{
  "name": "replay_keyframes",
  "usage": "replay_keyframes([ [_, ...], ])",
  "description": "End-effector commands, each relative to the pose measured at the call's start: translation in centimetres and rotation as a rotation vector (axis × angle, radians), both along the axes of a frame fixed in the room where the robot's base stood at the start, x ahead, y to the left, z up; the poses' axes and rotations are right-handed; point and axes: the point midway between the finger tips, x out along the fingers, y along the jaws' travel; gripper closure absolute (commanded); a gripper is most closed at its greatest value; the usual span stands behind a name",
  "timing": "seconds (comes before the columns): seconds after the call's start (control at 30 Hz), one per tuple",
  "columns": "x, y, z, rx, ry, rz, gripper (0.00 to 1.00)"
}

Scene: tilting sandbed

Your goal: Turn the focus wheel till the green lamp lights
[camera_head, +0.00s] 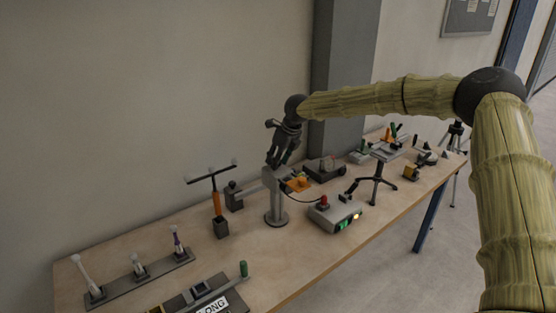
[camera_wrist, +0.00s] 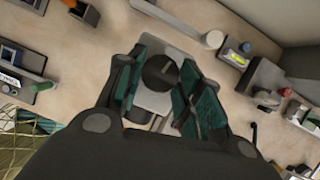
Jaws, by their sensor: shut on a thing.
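The focus wheel (camera_wrist: 160,72) is a dark round knob on a pale plate in the wrist view. My gripper (camera_wrist: 155,88) has its green-padded fingers on either side of it, shut on it. In the head view my gripper (camera_head: 277,160) points down at the top of a grey stand (camera_head: 276,203) with an orange part (camera_head: 298,184); the wheel is hidden there. I cannot tell for certain whether the green one is lit.
A dark post with an orange grip (camera_head: 217,205) stands left of the stand. A rack with upright pieces (camera_head: 140,275) lies front left. A cable runs to the grey box.

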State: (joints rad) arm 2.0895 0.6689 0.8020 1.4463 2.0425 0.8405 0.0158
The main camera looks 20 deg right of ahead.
Motion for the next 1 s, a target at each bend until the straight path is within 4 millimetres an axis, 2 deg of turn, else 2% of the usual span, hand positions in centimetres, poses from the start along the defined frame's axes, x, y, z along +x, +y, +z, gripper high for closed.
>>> replay_keyframes([
  [0.27,-0.02,0.11,-0.11,-0.004,-0.003,-0.185,0.88],
  [1.0,0.09,0.68,0.00,-0.002,-0.005,-0.832,0.88],
])
